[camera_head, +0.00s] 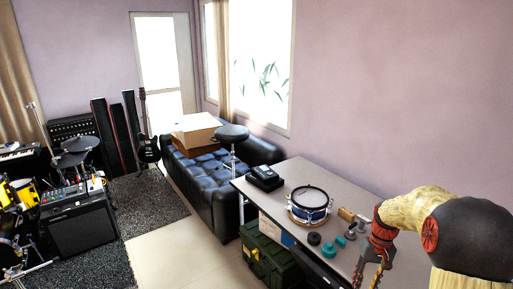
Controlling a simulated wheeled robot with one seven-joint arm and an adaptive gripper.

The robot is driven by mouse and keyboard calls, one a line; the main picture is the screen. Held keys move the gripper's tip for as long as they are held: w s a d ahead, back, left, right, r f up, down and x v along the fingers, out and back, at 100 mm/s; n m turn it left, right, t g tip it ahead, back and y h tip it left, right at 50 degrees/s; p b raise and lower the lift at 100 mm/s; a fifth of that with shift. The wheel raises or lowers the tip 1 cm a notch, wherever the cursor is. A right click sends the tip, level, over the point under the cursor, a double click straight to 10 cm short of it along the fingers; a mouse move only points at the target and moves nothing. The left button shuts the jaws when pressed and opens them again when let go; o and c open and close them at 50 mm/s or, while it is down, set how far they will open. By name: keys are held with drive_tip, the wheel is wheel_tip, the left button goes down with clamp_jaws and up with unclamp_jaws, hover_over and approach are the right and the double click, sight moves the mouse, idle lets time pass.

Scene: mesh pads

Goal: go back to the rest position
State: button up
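My gripper (367,278) is at the lower right, at the end of my arm, which comes in from the right edge. It points downward over the near right part of the grey table (345,180). Its two dark and orange fingers look spread apart, with nothing visible between them. The fingertips are close to the bottom edge of the picture and are hard to make out. My arm hides the right end of the table.
On the table are a blue snare drum (310,211), a black device (264,178), teal objects (328,250) and a small wooden item (346,214). A green case (268,258) is below. A black sofa (205,178), an amplifier (82,225) and drums stand left. Pale floor (180,252) is clear.

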drive_tip(key=s+a+r+t, duration=0.2)
drive_tip(key=s+a+r, duration=0.3)
drive_tip(key=s+r, duration=0.2)
drive_tip(key=s+a+r+n+t, duration=0.1)
drive_tip(key=s+a+r, duration=0.4)
drive_tip(key=s, duration=0.5)
drive_tip(key=s+a+r+t+h, duration=0.1)
drive_tip(key=s+a+r+t, duration=0.3)
drive_tip(key=s+a+r, duration=0.2)
drive_tip(key=shift+s+r+n, duration=0.3)
drive_tip(key=shift+s+r, duration=1.05)
drive_tip(key=shift+s, duration=0.1)
